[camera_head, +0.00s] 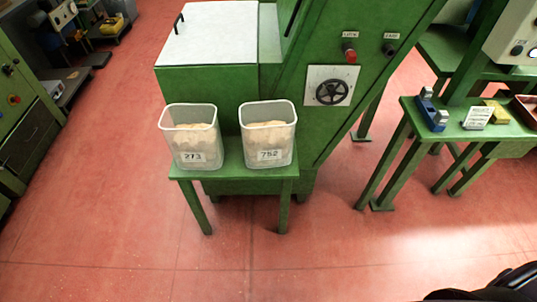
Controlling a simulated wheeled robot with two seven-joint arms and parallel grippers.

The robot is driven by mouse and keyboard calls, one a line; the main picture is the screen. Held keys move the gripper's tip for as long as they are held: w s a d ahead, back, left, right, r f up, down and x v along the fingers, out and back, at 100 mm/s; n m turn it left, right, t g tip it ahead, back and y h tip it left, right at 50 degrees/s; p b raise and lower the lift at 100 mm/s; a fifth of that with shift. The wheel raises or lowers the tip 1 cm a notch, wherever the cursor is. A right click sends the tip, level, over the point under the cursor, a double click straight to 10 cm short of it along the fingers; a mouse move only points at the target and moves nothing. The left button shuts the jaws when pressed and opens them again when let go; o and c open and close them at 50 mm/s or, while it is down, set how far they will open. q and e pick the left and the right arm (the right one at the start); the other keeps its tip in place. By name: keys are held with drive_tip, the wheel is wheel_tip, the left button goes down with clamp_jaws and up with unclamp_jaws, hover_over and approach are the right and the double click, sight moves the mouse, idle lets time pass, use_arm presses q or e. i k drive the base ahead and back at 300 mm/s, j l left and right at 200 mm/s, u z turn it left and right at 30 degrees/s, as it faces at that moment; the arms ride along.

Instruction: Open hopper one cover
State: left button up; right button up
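A white flat cover (215,38) lies on top of a green box-shaped part (205,82) of the machine at upper centre. A black bar handle (178,22) stands at the cover's left edge. The cover looks shut, and no number shows on it. I cannot tell from a label whether this is hopper one. Neither of my grippers can be made out. A dark curved part, perhaps of my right arm, shows at the bottom right corner.
Clear bins labelled 273 (193,155) and 752 (270,155) stand on a green bench (235,158) before the machine. A handwheel (332,92) and red button (350,56) sit to the right. A green table (460,125) holds small items. The red floor (110,220) in front is clear.

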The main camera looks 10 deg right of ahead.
sight(206, 32)
drive_tip(key=i+j+u, duration=0.2)
drive_tip(key=u, duration=0.25)
drive_tip(key=i+j+u, duration=0.25)
drive_tip(key=u, duration=0.2)
drive_tip(key=i+j+u, duration=0.25)
drive_tip(key=u, duration=0.2)
drive_tip(key=i+u, duration=0.3)
drive_tip(key=u, duration=0.2)
drive_tip(key=i+j+u, duration=0.2)
drive_tip(key=i, duration=0.6)
drive_tip(key=i+l+z, duration=0.1)
drive_tip(key=i+z, duration=0.2)
drive_tip(key=z, duration=0.15)
drive_tip(key=i+z, duration=0.3)
drive_tip(key=z, duration=0.15)
drive_tip(key=i+z, duration=0.3)
drive_tip(key=z, duration=0.15)
drive_tip(key=i+z, duration=0.2)
drive_tip(key=z, duration=0.2)
drive_tip(key=i+z, duration=0.25)
drive_tip(key=z, duration=0.2)
drive_tip(key=i+z, duration=0.25)
drive_tip(key=z, duration=0.15)
drive_tip(key=i+j+z, duration=0.15)
drive_tip(key=z, duration=0.3)
drive_tip(key=i+j+z, duration=0.2)
drive_tip(key=z, duration=0.2)
drive_tip(key=i+j+z, duration=0.1)
drive_tip(key=j+z, duration=0.35)
drive_tip(key=l, duration=0.1)
